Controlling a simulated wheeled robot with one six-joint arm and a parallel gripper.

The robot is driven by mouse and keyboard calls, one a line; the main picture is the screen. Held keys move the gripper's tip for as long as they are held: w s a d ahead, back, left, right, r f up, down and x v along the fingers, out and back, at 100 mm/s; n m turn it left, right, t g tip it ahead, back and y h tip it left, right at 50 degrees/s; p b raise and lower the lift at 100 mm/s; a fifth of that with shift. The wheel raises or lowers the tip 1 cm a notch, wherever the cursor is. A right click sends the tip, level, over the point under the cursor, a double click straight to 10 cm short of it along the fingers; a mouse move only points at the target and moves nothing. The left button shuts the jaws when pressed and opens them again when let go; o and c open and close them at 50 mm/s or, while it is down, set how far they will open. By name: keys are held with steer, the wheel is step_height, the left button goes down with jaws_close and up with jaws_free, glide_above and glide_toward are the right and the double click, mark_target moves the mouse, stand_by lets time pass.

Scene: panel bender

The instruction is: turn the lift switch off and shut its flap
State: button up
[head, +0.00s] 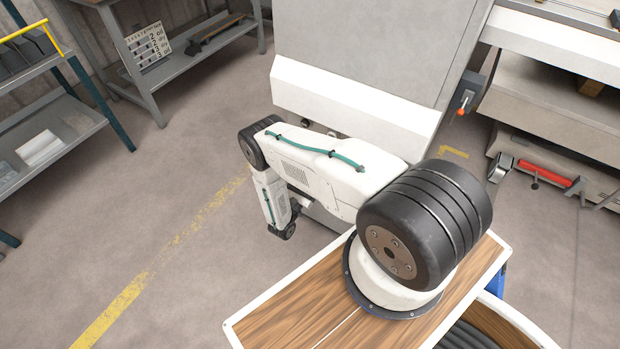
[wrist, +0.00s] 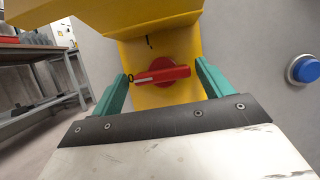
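The lift switch is a red rotary handle (wrist: 163,74) on a yellow plate (wrist: 160,97) in the wrist view. Its handle lies nearly level, with the white line on its left end beside the "0" mark. A second short mark is above it. The yellow flap (wrist: 125,14) stands raised over the switch, open. My gripper (wrist: 161,75) has its two teal fingers apart, one on each side of the red handle. Nothing is visibly clamped; I cannot tell whether a finger touches the handle. The head view shows my arm reaching down beside the grey machine; gripper and switch are hidden there.
A blue push button (wrist: 303,69) is on the grey panel to the right of the switch. The grey machine cabinet (head: 370,45) stands ahead. A workbench (head: 190,62) and a shelf rack (head: 50,125) are at left. The floor between is clear.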

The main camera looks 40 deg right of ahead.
steer(key=shift+d, duration=0.1)
steer(key=v, duration=0.7)
steer(key=shift+a+f, duration=0.15)
steer(key=shift+a, duration=0.25)
steer(key=shift+s, duration=0.15)
